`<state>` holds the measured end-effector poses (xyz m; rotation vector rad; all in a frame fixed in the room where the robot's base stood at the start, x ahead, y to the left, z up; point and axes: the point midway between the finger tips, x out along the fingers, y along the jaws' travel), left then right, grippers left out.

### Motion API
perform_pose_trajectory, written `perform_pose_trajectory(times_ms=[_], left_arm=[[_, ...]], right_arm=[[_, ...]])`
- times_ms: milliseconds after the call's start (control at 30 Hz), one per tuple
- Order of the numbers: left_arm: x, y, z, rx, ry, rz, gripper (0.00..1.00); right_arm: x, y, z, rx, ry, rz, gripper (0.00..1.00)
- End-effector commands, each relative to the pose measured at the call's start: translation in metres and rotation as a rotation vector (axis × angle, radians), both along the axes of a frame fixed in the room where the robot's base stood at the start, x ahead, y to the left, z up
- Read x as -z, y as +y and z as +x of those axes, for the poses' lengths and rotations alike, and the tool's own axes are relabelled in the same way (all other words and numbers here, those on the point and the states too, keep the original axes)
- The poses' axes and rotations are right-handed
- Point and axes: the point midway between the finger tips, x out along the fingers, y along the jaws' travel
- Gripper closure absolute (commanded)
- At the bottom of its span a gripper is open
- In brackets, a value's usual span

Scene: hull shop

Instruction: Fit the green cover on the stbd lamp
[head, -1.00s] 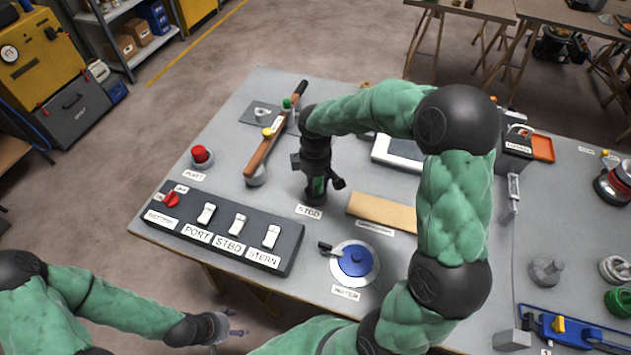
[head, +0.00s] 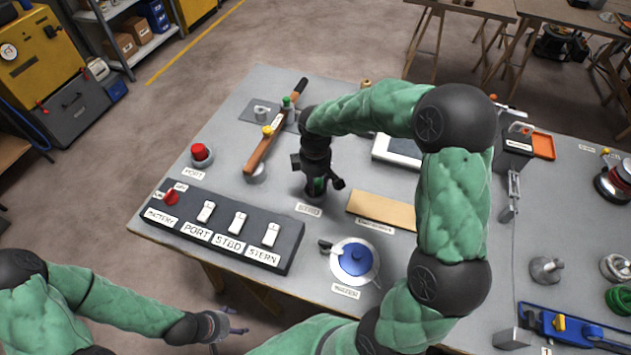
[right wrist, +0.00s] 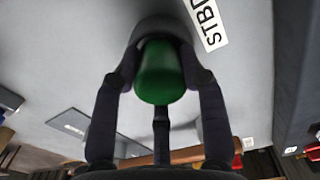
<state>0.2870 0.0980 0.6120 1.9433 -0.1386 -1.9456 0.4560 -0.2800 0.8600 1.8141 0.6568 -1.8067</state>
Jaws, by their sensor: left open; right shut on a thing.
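The green cover (right wrist: 160,72) is between the fingers of my right gripper (right wrist: 160,85), which is shut on it, in the right wrist view. In the head view my right gripper (head: 317,186) points down at the stbd lamp's place, just behind the STBD label (head: 309,209). A grey round base shows around the cover's far end in the wrist view; the lamp itself is hidden, and I cannot tell whether the cover is fully seated. My left gripper (head: 236,327) is open and empty, off the table's front edge at lower left.
The switch panel (head: 220,228) lies along the front left edge. The red port lamp (head: 201,153) stands behind it. A wooden-handled bar (head: 262,145) lies to the left of my right gripper. A tan strip (head: 381,210) and a blue-lidded pot (head: 356,259) are to its right.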

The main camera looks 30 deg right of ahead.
Motion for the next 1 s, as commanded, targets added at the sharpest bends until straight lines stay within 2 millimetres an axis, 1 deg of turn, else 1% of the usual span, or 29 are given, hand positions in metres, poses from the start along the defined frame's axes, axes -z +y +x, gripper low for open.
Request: perform_pose_trajectory(times_ms=[333, 367, 400, 433, 467, 700, 767, 800, 1000], left_arm=[[0.0002, 0.0000, 0.0000, 0.000, 0.000, 0.000, 0.34], [0.0002, 0.0000, 0.0000, 0.000, 0.000, 0.000, 0.34], [0.0002, 0.0000, 0.0000, 0.000, 0.000, 0.000, 0.34], [0.0002, 0.0000, 0.0000, 0.000, 0.000, 0.000, 0.34], [0.0003, 0.0000, 0.0000, 0.000, 0.000, 0.000, 0.34], [0.0002, 0.0000, 0.0000, 0.000, 0.000, 0.000, 0.34], [0.0002, 0.0000, 0.0000, 0.000, 0.000, 0.000, 0.34], [0.0002, 0.0000, 0.0000, 0.000, 0.000, 0.000, 0.34], [0.0002, 0.0000, 0.0000, 0.000, 0.000, 0.000, 0.34]], right_arm=[[0.0035, 0.0000, 0.0002, 0.000, 0.000, 0.000, 0.80], [0.0036, 0.0000, 0.0001, 0.000, 0.000, 0.000, 0.52], [0.0036, 0.0000, 0.0001, 0.000, 0.000, 0.000, 0.40], [0.0036, 0.0000, 0.0001, 0.000, 0.000, 0.000, 0.32], [0.0037, 0.0001, 0.0000, 0.000, 0.000, 0.000, 0.30], [0.0036, 0.0001, 0.0000, 0.000, 0.000, 0.000, 0.30], [0.0036, 0.0001, 0.0000, 0.000, 0.000, 0.000, 0.13], [0.0036, 0.0001, 0.0000, 0.000, 0.000, 0.000, 0.10], [0.0035, 0.0001, 0.0000, 0.000, 0.000, 0.000, 0.10]])
